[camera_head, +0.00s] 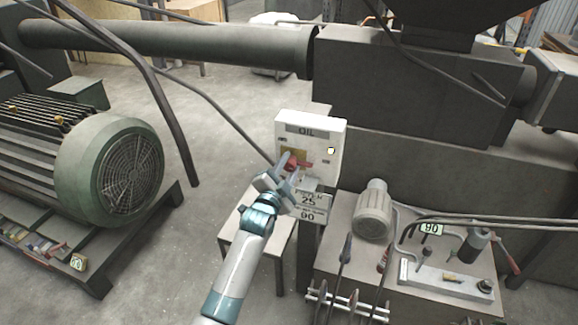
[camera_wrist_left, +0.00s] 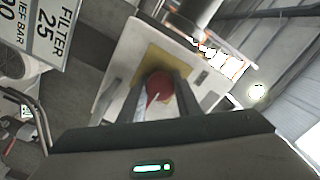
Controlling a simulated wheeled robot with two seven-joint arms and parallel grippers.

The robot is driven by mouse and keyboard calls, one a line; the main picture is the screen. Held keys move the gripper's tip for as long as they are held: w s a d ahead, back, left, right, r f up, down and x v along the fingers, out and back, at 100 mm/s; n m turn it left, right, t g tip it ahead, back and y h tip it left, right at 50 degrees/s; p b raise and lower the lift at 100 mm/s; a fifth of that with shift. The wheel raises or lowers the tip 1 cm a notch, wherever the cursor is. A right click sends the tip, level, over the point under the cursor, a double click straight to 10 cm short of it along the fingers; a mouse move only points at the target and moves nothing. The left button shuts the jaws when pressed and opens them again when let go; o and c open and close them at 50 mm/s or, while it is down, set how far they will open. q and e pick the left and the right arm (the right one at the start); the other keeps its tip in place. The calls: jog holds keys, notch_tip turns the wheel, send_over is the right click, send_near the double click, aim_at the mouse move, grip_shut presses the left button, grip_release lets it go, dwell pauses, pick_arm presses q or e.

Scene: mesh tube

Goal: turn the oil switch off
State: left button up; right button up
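The oil switch box (camera_head: 335,131) is a white panel labelled OIL on a post, with a yellow plate and a red rotary handle (camera_head: 304,164). My left gripper (camera_head: 287,168) is at the front of the box, over the left part of the handle. In the left wrist view, the red handle (camera_wrist_left: 158,86) is in front of the yellow plate (camera_wrist_left: 150,60) and between the two fingers of my left gripper (camera_wrist_left: 160,103). The fingers stand apart with a gap; whether they touch the handle is not clear. My right gripper is not in view.
A FILTER 25 sign (camera_head: 309,197) hangs just below the box. A small table (camera_head: 250,230) stands below. A bench (camera_head: 335,258) with levers, hoses and a small motor (camera_head: 373,210) is at the right. A large green motor (camera_head: 110,170) is at the left.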

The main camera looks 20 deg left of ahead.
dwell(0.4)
pick_arm(q)
jog(key=n+p, duration=0.1)
jog(key=n, duration=0.3)
jog(key=n+p, duration=0.1)
jog(key=n, duration=0.4)
jog(key=n+p, duration=0.1)
jog(key=n, duration=0.3)
jog(key=shift+n, duration=2.5)
jog(key=o, duration=1.1)
jog(key=shift+c, duration=0.2)
